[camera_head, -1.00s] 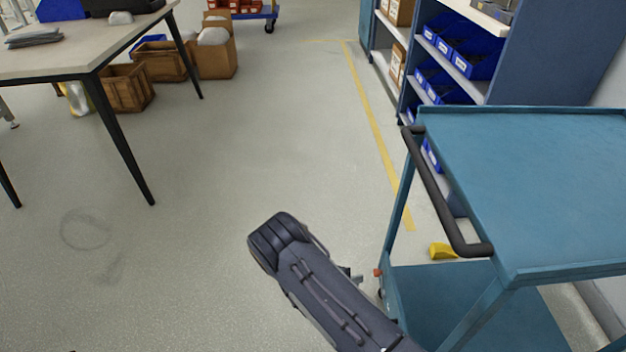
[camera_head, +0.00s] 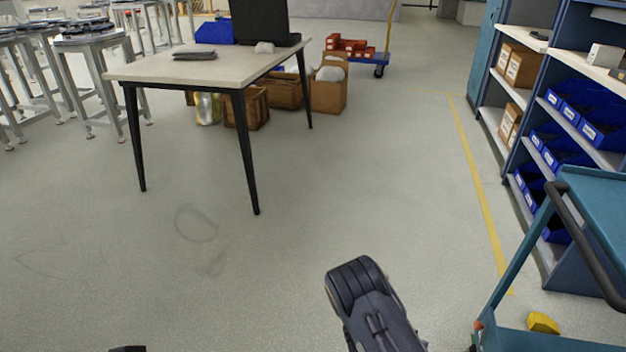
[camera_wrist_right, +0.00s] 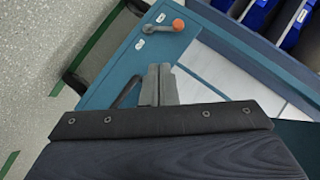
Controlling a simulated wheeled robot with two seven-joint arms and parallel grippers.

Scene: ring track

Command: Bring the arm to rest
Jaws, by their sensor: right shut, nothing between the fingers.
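My right arm (camera_head: 372,305) comes up from the bottom edge of the head view as a dark, ribbed link over the bare floor, left of the blue cart. Its gripper is hidden in that view. In the right wrist view my right gripper (camera_wrist_right: 159,84) shows with its grey fingers together and nothing between them. Behind the fingers is a blue metal surface with an orange knob (camera_wrist_right: 178,25); I cannot tell whether the fingers touch it. My left gripper is not in view; a small dark shape at the bottom left edge is too cut off to tell.
The blue cart (camera_head: 600,195) with its black handle stands at the right, near a yellow object (camera_head: 543,322). Behind it are shelves (camera_head: 572,112) of blue bins. A black-legged table (camera_head: 165,72) stands at the upper left. The middle floor is clear.

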